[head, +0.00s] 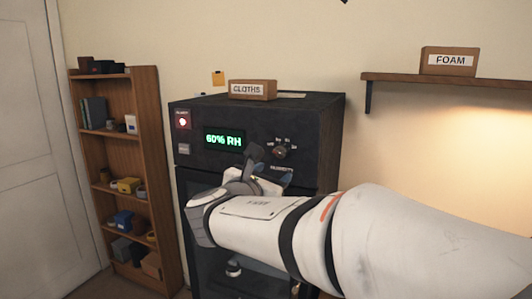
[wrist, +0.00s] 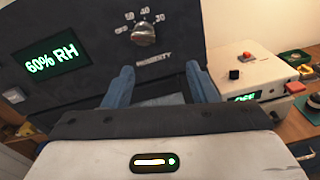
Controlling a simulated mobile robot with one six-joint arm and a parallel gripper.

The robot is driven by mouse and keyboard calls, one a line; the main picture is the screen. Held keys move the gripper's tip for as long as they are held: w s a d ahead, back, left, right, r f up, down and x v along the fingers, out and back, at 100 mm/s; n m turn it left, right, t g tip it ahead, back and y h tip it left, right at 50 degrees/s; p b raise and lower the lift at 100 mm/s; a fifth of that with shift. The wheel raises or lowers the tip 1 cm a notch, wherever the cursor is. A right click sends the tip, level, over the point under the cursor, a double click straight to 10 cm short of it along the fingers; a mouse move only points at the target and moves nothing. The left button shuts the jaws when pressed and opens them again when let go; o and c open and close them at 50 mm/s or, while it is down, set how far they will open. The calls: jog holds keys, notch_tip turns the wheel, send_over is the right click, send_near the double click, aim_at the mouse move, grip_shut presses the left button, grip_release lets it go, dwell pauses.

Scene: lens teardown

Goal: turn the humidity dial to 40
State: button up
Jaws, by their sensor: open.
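The humidity dial (wrist: 143,34) is a small round metal knob on the dark cabinet's front panel, with numbers including 50, 40 and 30 around its top. Its pointer is too small to read. It also shows in the head view (head: 280,151), just right of my gripper. The green display (head: 223,139) left of the dial reads 60% RH. My gripper (wrist: 160,82) is open and empty, its two blue-grey fingers apart in front of the panel. In the wrist view the dial lies beyond and above the fingertips, not between them. In the head view my gripper (head: 262,166) partly covers the panel.
The dark cabinet (head: 255,110) carries a CLOTHS box (head: 252,90) on top. A red-lit switch (head: 182,120) is at its upper left. A wooden bookcase (head: 148,160) stands left; a shelf with a FOAM box (head: 449,61) is right. The wrist view shows a white device (wrist: 245,72) at right.

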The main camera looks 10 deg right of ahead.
aim_at(278, 156)
jog(key=shift+n+t, duration=0.4)
jog(key=shift+n, duration=0.2)
jog(key=w, duration=0.2)
jog(key=w+d+r+p, duration=0.1)
jog(key=w, duration=0.2)
jog(key=w+d, duration=0.1)
jog(key=w, duration=0.1)
jog(key=shift+w+d+r+p, duration=0.2)
jog(key=shift+d+r+p, duration=0.05)
jog(key=shift+p, duration=0.15)
jog(key=shift+c, duration=0.5)
jog(key=c, duration=0.8)
